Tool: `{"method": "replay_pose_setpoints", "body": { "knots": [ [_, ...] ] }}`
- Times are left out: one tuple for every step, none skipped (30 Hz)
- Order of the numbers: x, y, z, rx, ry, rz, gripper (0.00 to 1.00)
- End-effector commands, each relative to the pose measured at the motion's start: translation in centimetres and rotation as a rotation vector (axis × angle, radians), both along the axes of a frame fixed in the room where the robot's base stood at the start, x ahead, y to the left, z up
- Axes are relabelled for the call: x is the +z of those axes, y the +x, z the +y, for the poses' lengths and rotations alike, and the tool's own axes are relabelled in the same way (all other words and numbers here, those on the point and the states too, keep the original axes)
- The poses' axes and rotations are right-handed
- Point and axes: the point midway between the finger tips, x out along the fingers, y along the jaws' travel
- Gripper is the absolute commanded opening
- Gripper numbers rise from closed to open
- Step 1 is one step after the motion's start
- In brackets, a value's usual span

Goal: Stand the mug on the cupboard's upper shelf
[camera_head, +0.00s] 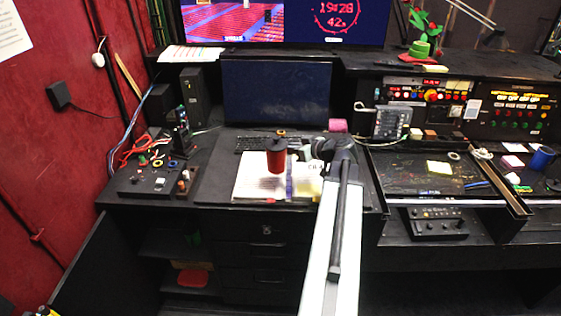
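A red mug-like cup with a dark top (276,158) is upright over the open white notebook on the desk, left of my gripper. A blue mug (543,157) stands on the right-hand desk, far from my gripper. My gripper (306,153) is at the end of my outstretched arm, pointing left toward the red cup. Its fingers are small and dark here, and I cannot tell whether they touch the cup or are open. The cupboard is below the desk at left, with its door swung open; its upper shelf (180,246) is dark, with a small green thing at the back.
A lower shelf holds a red item (193,279). The open cupboard door (100,262) sticks out at left. Drawers (265,250) are right of the cupboard. A keyboard, a monitor (277,93) and a box of small controls and cables (152,178) crowd the desk.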

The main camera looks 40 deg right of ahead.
Motion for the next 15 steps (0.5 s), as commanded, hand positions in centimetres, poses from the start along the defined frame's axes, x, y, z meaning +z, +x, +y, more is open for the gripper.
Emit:
{"method": "replay_pose_setpoints", "body": {
  "knots": [
    [0.0, -0.1, 0.0, -0.001, 0.001, -0.001, 0.0],
    [-0.1, -0.3, -0.2, -0.004, 0.001, -0.001, 0.0],
    [-0.2, -0.7, -0.4, -0.008, 0.001, -0.001, 0.0],
    [-0.3, -1.3, -0.7, -0.013, 0.001, -0.001, 0.0],
    [-0.5, -2.0, -1.2, -0.021, 0.002, 0.0, 0.0],
    [-0.8, -3.1, -1.8, -0.032, 0.002, 0.001, 0.0],
    [-1.0, -4.2, -2.3, -0.044, 0.002, 0.001, 0.0],
    [-1.3, -5.3, -3.0, -0.056, 0.002, 0.001, 0.0],
    [-1.7, -7.2, -3.8, -0.074, 0.002, 0.001, 0.0],
    [-2.0, -8.6, -4.5, -0.089, 0.002, 0.002, 0.0],
    [-2.2, -10.2, -5.1, -0.105, 0.003, 0.001, 0.0],
    [-2.7, -12.4, -5.9, -0.125, 0.004, 0.002, 0.0],
    [-2.9, -14.1, -6.5, -0.142, 0.004, 0.002, 0.0],
    [-3.2, -15.8, -7.1, -0.158, 0.004, 0.002, 0.0],
    [-3.6, -18.0, -7.7, -0.18, 0.003, 0.002, 0.0]
  ]
}}
